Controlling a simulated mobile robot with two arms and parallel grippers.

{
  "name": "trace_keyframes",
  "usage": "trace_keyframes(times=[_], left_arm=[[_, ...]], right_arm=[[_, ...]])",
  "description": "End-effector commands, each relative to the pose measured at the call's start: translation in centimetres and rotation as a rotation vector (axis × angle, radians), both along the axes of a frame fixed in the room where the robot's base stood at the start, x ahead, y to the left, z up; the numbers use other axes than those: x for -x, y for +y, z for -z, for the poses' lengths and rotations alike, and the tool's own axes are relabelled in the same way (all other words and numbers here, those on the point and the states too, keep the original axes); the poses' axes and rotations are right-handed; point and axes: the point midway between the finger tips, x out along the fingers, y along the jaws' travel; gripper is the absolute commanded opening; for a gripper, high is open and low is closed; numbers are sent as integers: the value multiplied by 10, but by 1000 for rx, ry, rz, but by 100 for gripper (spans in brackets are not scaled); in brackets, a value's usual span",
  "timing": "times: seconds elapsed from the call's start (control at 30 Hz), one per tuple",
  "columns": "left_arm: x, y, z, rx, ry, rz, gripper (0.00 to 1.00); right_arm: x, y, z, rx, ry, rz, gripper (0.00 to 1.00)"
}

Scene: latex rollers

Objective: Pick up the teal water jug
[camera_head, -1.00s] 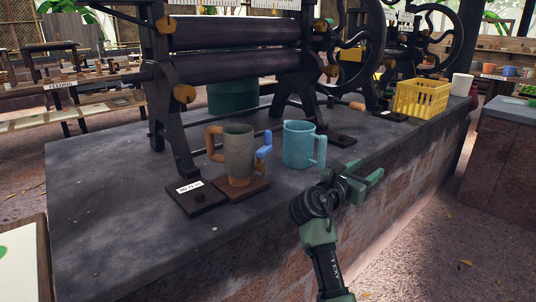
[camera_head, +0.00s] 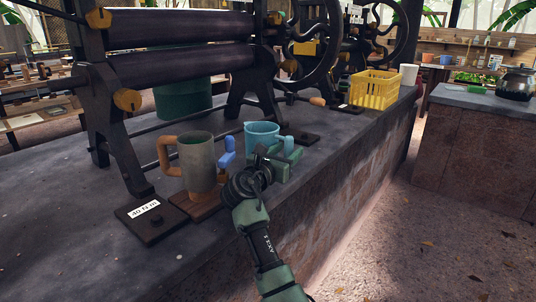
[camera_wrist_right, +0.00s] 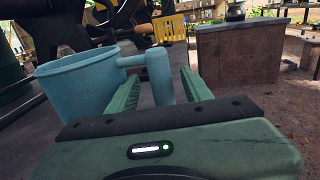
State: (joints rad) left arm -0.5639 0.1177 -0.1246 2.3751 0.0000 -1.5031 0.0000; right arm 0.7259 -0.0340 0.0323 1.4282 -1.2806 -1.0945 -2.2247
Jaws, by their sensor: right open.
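The teal water jug (camera_head: 262,131) stands upright on the dark counter, beside the roller machine's foot. My right gripper (camera_head: 287,158) is just in front of it and hides its lower part in the head view. In the right wrist view the jug (camera_wrist_right: 75,88) is at the left, and its handle (camera_wrist_right: 160,78) stands between the two green fingers of my right gripper (camera_wrist_right: 160,88). The fingers are open, with gaps visible on both sides of the handle. My left gripper is not in view.
The black roller machine (camera_head: 180,58) rises behind. A yellow crate (camera_head: 375,90) and white cup (camera_head: 408,74) stand farther along the counter (camera_head: 75,225).

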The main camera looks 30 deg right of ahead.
Motion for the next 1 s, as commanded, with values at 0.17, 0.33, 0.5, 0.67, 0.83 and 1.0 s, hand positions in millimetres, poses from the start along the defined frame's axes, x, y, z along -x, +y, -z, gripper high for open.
trace_keyframes(times=[0.17, 0.33, 0.5, 0.67, 0.83, 1.0], left_arm=[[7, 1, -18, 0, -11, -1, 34], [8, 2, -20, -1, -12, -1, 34], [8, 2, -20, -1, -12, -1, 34], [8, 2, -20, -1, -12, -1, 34], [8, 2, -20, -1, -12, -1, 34], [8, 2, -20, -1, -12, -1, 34]], right_arm=[[-11, -24, 4, 1, -1, 1, 50], [-18, -34, 3, 1, -1, 0, 50], [-18, -34, 3, 0, 0, -1, 50], [-18, -34, 3, 0, 0, -1, 16], [-18, -34, 3, 0, 0, -1, 0], [-18, -34, 4, 0, 0, -1, 0]])
